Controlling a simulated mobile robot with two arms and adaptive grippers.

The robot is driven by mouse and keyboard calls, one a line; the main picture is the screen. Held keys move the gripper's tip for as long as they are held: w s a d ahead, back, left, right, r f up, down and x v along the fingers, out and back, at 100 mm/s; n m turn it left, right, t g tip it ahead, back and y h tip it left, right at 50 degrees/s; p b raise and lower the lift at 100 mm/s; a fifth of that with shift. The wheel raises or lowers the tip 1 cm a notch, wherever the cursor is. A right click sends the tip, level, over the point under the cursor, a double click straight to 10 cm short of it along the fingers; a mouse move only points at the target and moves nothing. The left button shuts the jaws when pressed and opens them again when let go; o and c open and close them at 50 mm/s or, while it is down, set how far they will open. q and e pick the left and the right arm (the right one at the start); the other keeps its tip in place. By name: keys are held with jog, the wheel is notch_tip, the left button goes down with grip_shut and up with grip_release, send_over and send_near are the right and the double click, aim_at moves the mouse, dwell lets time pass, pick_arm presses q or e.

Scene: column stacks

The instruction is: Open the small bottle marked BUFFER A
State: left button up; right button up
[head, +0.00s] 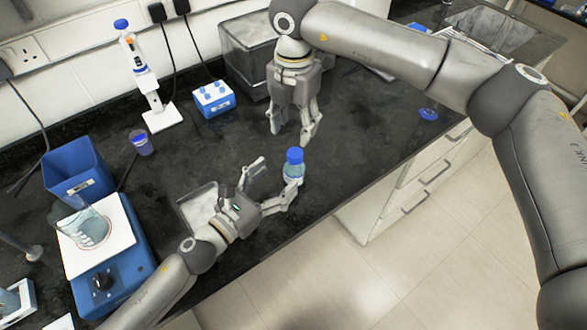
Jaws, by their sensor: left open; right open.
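A small clear bottle with a blue cap (294,168) stands upright on the dark bench near its front edge. Its label is too small to read, so I cannot confirm BUFFER A. My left gripper (280,175) is open, low over the bench, its fingers spread toward the bottle from the left. One finger reaches beside the bottle's lower part; I cannot tell if it touches. My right gripper (293,138) is open and empty, pointing down above and behind the bottle's cap.
A blue hotplate with a beaker (90,229) and a blue bin (77,169) stand at left. A pipette stand (140,75), a blue tube rack (213,98) and a grey box (250,45) are at the back. A clear tray (200,207) lies beside my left gripper. Open bench lies right.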

aim_at(289, 173)
pick_arm(q)
jog(key=shift+f, duration=0.8)
jog(key=shift+w+d+f, duration=0.1)
jog(key=shift+d+f, duration=0.15)
jog(key=shift+f, duration=0.05)
pick_arm(e)
jog(key=shift+d+r, duration=0.1)
jog(key=shift+d, duration=0.05)
pick_arm(q)
jog(key=x, duration=0.6)
jog(key=shift+w+d, duration=0.1)
jog(key=shift+w, duration=0.1)
jog(key=shift+w+d+r, duration=0.1)
jog(key=shift+w+d, duration=0.05)
jog(key=shift+d, duration=0.15)
pick_arm(e)
jog(key=shift+s, duration=0.1)
